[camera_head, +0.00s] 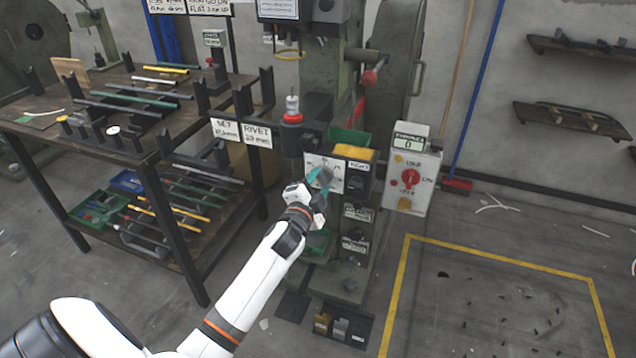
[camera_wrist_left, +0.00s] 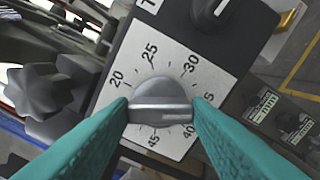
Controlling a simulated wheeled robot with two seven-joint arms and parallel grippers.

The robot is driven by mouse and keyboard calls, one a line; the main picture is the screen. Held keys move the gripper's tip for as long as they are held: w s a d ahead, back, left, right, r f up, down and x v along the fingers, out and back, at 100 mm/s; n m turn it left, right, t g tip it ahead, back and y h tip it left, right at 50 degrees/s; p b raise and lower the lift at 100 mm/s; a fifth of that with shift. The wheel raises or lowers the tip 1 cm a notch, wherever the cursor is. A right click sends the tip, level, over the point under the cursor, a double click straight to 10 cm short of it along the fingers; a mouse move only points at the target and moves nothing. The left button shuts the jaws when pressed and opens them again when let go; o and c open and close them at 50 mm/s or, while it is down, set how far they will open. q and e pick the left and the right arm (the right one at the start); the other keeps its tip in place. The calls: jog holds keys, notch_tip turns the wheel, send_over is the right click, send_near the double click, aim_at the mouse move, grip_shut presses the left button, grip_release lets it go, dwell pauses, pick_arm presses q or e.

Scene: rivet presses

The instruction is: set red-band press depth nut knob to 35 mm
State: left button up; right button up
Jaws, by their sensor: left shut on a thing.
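The grey depth nut knob (camera_wrist_left: 160,102) sits on a white dial plate (camera_wrist_left: 170,62) with marks for 20, 25, 30, 40 and 45; the mark between 30 and 40 is partly hidden by a finger. A pale line runs across the knob, about level in the wrist view; which end points is unclear. My left gripper (camera_wrist_left: 160,112) is shut on the knob, one teal finger on each side. In the head view my left gripper (camera_head: 321,178) is at the dial plate (camera_head: 336,164) on the green press (camera_head: 337,60). A red part (camera_head: 292,117) shows on this press. My right gripper is out of view.
A second black knob (camera_wrist_left: 212,12) is above the dial in the wrist view, and a dark lobed knob (camera_wrist_left: 42,90) is at left. A grey box with a red knob (camera_head: 410,178) stands right of the press. A workbench (camera_head: 150,135) is at left.

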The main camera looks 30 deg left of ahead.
pick_arm(q)
jog(key=shift+f, duration=0.1)
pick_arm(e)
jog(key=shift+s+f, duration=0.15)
pick_arm(q)
jog(key=o, duration=1)
jog(key=shift+s, duration=0.15)
jog(key=shift+s+d, duration=0.1)
jog(key=shift+s, duration=0.2)
jog(key=v, duration=1.1)
jog(key=shift+s+d+p, duration=0.1)
jog(key=shift+p, duration=0.3)
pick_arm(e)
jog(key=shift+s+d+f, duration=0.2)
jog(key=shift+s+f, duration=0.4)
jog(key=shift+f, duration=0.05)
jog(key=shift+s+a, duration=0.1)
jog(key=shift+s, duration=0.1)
